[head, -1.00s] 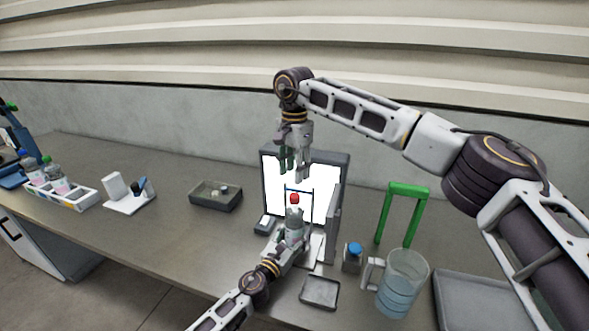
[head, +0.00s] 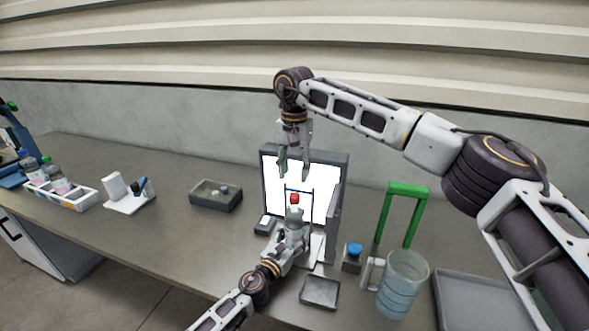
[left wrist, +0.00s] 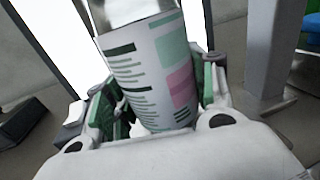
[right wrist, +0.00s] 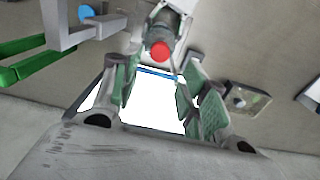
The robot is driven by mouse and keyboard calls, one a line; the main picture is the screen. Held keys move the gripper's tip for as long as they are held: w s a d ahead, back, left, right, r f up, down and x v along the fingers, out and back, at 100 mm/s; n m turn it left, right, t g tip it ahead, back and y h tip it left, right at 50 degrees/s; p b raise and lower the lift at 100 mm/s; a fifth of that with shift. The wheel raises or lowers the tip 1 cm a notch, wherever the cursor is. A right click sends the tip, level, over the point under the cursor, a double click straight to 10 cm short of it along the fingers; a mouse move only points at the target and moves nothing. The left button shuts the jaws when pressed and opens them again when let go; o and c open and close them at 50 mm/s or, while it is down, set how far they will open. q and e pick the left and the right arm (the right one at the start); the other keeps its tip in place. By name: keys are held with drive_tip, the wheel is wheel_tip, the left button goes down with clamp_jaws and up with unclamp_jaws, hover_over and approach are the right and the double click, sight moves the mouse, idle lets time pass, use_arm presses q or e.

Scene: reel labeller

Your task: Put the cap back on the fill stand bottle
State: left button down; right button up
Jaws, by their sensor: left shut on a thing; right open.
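The bottle (head: 295,224) stands upright in front of the lit white panel, with a red cap (head: 294,198) seated at its top. My left gripper (head: 293,240) is shut around the bottle's body; the left wrist view shows its label (left wrist: 150,75) with green and pink print between the fingers. My right gripper (head: 294,172) hangs above the cap, pointing down, open and empty. In the right wrist view the red cap (right wrist: 160,51) lies beyond the open fingers. Whether the cap is screwed tight cannot be told.
The lit panel's grey frame (head: 345,165) stands behind the bottle. To the right are a blue-capped small bottle (head: 353,258), a clear jug (head: 403,285), a green-handled frame (head: 408,189) and a grey tray (head: 480,300). A dark box (head: 215,203) sits at left, with bare bench around it.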

sight(295, 195)
drive_tip(key=shift+f, duration=0.1)
drive_tip(key=shift+f, duration=3.9)
clamp_jaws()
drive_tip(key=shift+m, duration=0.3)
